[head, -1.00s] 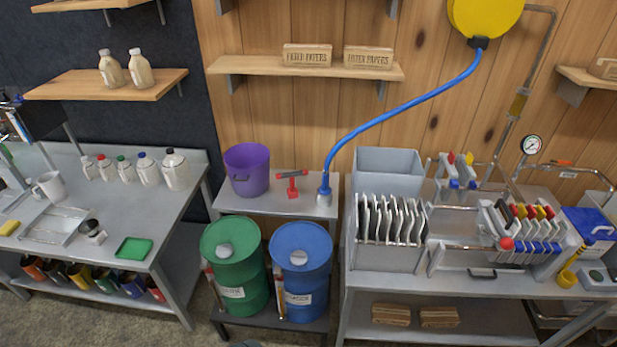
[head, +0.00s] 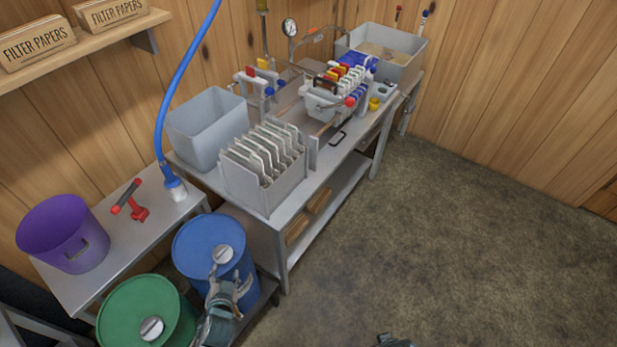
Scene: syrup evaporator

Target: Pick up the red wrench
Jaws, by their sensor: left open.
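The red wrench (head: 138,213), a red T-shaped tool with a dark section on its bar, is on the small metal table (head: 95,283), between the purple bucket and the end of the blue hose. My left gripper (head: 230,282) is open and empty. It shows in front of the blue drum, below and to the right of the wrench and clear of it. A small dark part of my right gripper (head: 395,341) shows at the bottom edge; its fingers cannot be made out.
The purple bucket (head: 62,234) stands left of the wrench and the blue hose (head: 163,125) right of it. The blue drum (head: 210,246) and green drum (head: 145,312) stand before the table. A bench with a plate rack (head: 262,190) is to the right. Floor at right is clear.

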